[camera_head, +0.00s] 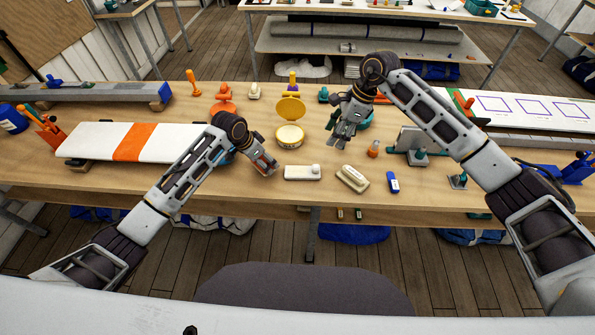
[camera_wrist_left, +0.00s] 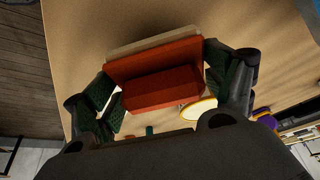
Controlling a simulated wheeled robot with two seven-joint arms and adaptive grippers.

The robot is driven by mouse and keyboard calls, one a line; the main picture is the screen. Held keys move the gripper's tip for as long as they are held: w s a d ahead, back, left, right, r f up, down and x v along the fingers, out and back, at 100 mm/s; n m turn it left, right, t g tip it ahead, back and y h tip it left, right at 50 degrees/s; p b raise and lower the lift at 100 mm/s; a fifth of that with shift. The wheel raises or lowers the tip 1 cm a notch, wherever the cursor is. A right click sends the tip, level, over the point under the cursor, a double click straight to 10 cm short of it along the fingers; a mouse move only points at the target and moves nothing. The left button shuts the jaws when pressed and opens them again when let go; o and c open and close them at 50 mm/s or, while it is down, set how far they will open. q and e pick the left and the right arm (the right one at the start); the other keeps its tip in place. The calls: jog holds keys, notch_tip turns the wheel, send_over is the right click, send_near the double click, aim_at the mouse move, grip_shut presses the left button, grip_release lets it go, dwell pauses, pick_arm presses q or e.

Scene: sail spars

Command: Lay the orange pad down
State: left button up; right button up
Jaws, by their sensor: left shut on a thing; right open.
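The orange pad (camera_wrist_left: 160,84) is a red-orange block with a paler beige layer along its far edge. My left gripper (camera_head: 265,165) is shut on it, with the dark ridged fingers on both sides in the left wrist view. In the head view the pad is mostly hidden by the gripper, near the table's front, left of a pale block with a knob (camera_head: 303,172). I cannot tell whether the pad touches the wooden table (camera_head: 240,192). My right gripper (camera_head: 343,132) is open and empty above the table, right of the yellow tin (camera_head: 289,136).
A white board with an orange stripe (camera_head: 134,142) lies left of my left gripper. A second pale block (camera_head: 352,178) and a blue-and-white item (camera_head: 393,183) lie along the front. Orange and green tools stand behind. Bare wood shows at the front edge.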

pick_arm(q)
jog(key=shift+f+b, duration=0.3)
jog(key=shift+f, duration=1.15)
jog(key=o, duration=0.8)
jog(key=shift+v, duration=6)
